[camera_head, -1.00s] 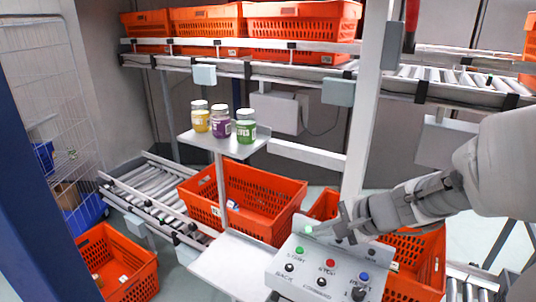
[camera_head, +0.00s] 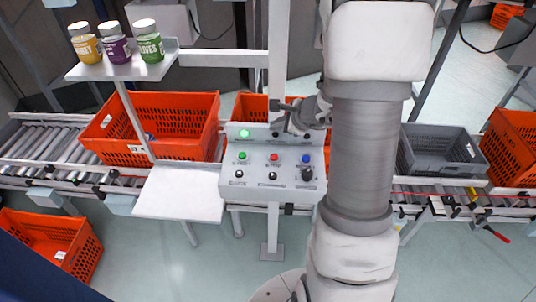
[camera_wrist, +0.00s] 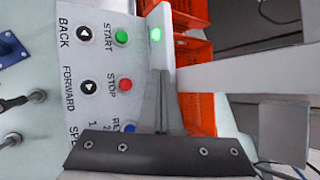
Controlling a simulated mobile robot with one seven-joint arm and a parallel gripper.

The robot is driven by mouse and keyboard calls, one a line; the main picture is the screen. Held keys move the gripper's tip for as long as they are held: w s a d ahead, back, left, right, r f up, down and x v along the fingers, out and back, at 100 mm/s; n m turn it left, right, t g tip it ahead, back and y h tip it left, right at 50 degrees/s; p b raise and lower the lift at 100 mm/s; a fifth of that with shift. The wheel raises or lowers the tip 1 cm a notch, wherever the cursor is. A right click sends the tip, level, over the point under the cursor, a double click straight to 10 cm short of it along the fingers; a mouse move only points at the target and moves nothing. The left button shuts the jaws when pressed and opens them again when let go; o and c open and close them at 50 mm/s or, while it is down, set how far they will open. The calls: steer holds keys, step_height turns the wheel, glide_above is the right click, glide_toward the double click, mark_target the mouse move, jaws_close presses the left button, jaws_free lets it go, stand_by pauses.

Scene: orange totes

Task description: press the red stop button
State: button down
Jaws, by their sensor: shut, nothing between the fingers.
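The red stop button (camera_head: 275,158) is in the upper row of a light grey control panel (camera_head: 228,184), between a green start button (camera_head: 242,156) and a blue button (camera_head: 305,159). In the wrist view the red stop button (camera_wrist: 126,85) shows beside the word STOP, clear of the fingers. My gripper (camera_head: 283,117) is shut and empty, near the panel's raised back edge, behind the red button and apart from it. In the wrist view my gripper's fingers (camera_wrist: 161,78) are together and lie to the right of the button. The exact height above the panel is hard to tell.
A lit green lamp (camera_head: 244,133) is on the panel's back edge. A pole (camera_head: 278,60) rises behind the panel. Jars (camera_head: 116,46) stand on a shelf at left. Orange totes (camera_head: 205,133) and a grey tote (camera_head: 408,158) sit on conveyors.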

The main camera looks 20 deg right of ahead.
steer(key=shift+d+f+m, duration=0.3)
steer(key=shift+f, duration=0.1)
steer(key=b, duration=0.6)
glide_above(277, 158)
step_height(277, 158, down, 8)
steer(key=shift+r, duration=0.25)
steer(key=shift+f+b, duration=0.65)
steer(key=shift+b, duration=0.1)
steer(key=shift+f, duration=0.15)
stand_by(1.1)
steer(key=shift+f+b, duration=0.3)
steer(key=shift+b, duration=0.4)
